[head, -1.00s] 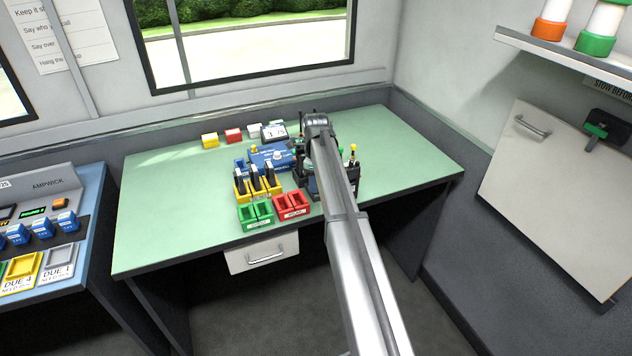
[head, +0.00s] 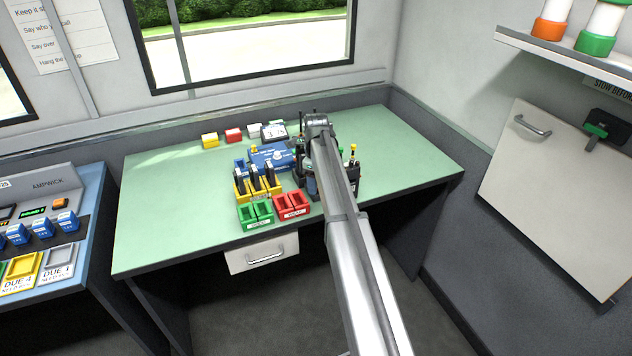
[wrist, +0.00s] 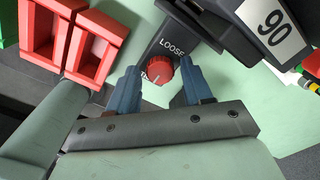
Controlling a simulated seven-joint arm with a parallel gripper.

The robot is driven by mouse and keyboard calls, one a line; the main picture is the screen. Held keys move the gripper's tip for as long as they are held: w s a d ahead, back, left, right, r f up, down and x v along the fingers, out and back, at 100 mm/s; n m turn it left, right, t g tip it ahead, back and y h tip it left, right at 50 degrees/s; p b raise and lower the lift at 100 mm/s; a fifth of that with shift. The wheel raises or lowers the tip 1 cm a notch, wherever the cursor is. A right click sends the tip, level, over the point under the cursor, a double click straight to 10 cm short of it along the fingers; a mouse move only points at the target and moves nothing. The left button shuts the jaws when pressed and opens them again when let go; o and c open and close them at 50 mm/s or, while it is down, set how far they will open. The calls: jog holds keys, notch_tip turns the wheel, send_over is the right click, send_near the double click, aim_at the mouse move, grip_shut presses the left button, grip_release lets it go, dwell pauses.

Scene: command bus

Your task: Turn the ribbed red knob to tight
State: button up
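In the wrist view the ribbed red knob (wrist: 160,71) sits on a dark plate marked LOOSE, with a second word partly hidden beside the knob. A pale pointer line on the knob points toward the lower left, near that second word. My gripper (wrist: 159,68) has its two blue fingers on either side of the knob, with a gap visible on the left and a smaller one on the right. It looks open; I cannot tell whether a finger touches the knob. In the head view my arm hides the knob.
Yellow holders (head: 258,188) and a blue device (head: 270,157) stand nearby. The table's left side is clear.

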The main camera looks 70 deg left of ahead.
jog(key=shift+o, duration=0.5)
jog(key=shift+r, duration=0.1)
notch_tip(320, 180, up, 14)
jog(key=shift+f, duration=0.2)
dwell(0.7)
